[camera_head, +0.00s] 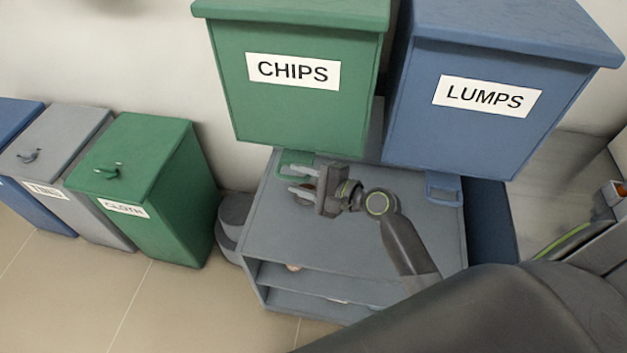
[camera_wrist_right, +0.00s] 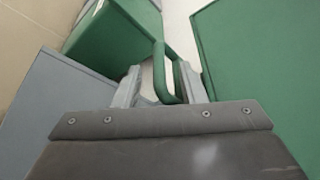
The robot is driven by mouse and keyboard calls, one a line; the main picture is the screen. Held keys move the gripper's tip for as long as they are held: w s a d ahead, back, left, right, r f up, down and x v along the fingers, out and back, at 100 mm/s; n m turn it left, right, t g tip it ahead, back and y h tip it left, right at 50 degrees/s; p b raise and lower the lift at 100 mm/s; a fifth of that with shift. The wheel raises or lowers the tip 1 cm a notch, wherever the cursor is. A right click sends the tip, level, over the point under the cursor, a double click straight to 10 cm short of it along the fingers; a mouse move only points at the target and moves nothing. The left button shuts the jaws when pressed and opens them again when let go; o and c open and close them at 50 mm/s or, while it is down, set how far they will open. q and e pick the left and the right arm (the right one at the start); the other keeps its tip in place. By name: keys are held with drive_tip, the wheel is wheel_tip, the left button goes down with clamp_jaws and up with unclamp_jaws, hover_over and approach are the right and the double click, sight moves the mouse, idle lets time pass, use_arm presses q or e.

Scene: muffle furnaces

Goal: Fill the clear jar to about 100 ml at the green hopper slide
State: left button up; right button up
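The green hopper (camera_head: 300,105) labelled CHIPS stands above a grey shelf unit. Its green slide handle (camera_head: 290,158) is a loop under the hopper's front, and the loop also shows in the right wrist view (camera_wrist_right: 160,72). My right gripper (camera_head: 299,181) is at the loop with its fingers apart. In the right wrist view the loop lies between the two fingers, nearer the right one, and I cannot tell whether it touches. A small brownish patch (camera_head: 309,188) shows by the fingers. I cannot make out the clear jar. My left gripper is out of view.
A blue hopper (camera_head: 490,115) labelled LUMPS with a blue slide handle (camera_head: 443,187) stands at the right. The grey shelf unit (camera_head: 350,245) has a mostly bare top. Lidded bins, including a green one (camera_head: 150,165) labelled CLOTH, stand on the floor at the left.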

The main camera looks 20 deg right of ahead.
drive_tip(key=shift+w, duration=0.1)
clamp_jaws()
